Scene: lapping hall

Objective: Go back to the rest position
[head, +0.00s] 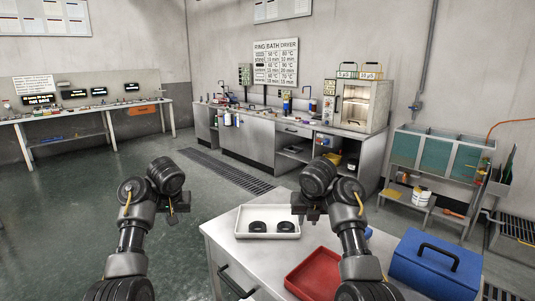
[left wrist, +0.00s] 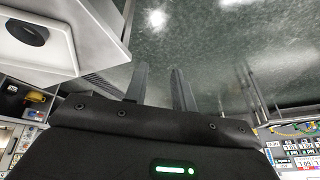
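My left gripper (head: 174,217) hangs over the floor, left of the steel table (head: 220,235) and clear of it. In the left wrist view its two fingers (left wrist: 160,85) stand apart with only floor between them, so it is open and empty. My right gripper (head: 306,217) is over the table, at the right end of a white tray (head: 257,209). Its fingers are small and dark, and I cannot tell whether they are open or shut. Two black rings lie in the tray, a left one (head: 257,226) and a right one (head: 286,226).
A red tray (head: 312,273) and a blue box with a black handle (head: 435,265) stand on the table's right part. A counter (head: 250,138) with a dryer oven (head: 362,102) runs along the back wall. Open floor (head: 95,190) lies to the left.

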